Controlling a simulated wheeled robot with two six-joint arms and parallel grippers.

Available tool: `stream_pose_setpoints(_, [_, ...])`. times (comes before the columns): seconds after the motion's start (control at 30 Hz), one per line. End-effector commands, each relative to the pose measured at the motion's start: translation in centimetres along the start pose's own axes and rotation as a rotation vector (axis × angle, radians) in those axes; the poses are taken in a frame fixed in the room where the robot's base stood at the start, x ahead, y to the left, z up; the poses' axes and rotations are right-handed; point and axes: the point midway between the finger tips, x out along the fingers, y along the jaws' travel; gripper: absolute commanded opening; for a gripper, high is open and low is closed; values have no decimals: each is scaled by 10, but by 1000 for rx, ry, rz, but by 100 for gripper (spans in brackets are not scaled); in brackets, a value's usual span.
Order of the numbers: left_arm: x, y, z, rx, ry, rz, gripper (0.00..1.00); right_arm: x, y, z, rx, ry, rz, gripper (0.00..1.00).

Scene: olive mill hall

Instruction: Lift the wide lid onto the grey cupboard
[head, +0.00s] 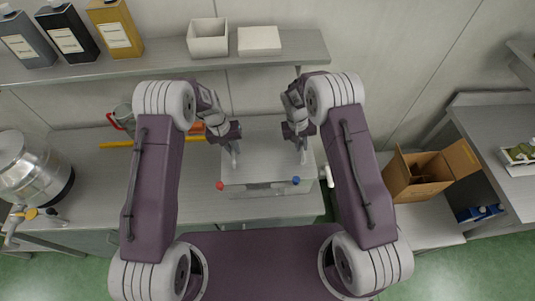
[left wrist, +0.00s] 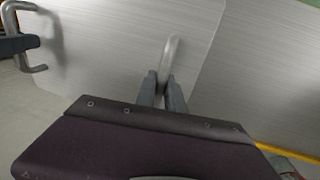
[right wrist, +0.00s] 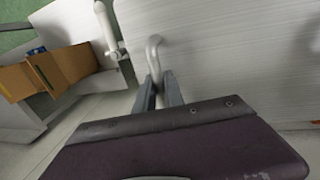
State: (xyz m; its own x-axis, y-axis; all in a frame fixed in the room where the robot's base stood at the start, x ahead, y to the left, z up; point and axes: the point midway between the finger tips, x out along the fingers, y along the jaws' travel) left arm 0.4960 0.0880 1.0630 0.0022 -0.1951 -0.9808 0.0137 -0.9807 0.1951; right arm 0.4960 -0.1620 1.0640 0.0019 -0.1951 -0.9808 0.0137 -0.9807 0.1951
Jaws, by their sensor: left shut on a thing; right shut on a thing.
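The wide lid (head: 268,158) is a flat brushed-metal plate with two upright bar handles, in front of me in the head view. My left gripper (head: 235,150) is shut on its left handle (left wrist: 172,52). My right gripper (head: 301,147) is shut on its right handle (right wrist: 153,48). The plate looks about level, over a grey metal body with a red knob (head: 220,186) and a blue knob (head: 296,180) at the front. I cannot tell whether the lid touches that body. I cannot tell for sure which grey unit is the cupboard.
A wall shelf (head: 165,66) above holds bottles, a white bin (head: 208,38) and a white stack (head: 259,41). A steel vessel (head: 30,170) stands on the left. An open cardboard box (head: 415,176) and a grey worktop (head: 498,133) are at the right.

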Motion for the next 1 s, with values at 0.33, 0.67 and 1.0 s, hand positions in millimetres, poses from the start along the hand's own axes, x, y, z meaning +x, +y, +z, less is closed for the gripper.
stream_pose_setpoints(0.33, [-4, 1, 0, 0, 1, 0, 0, -4, 1, -1, 0, 3, 0, 0])
stream_pose_setpoints(0.67, [-40, 8, 0, 0, 1, 0, 0, -40, 8, -1, 0, 3, 0, 0])
stream_pose_setpoints(1.0, [-50, 10, 0, 0, 1, 0, 0, -50, 10, -1, 0, 2, 0, 0])
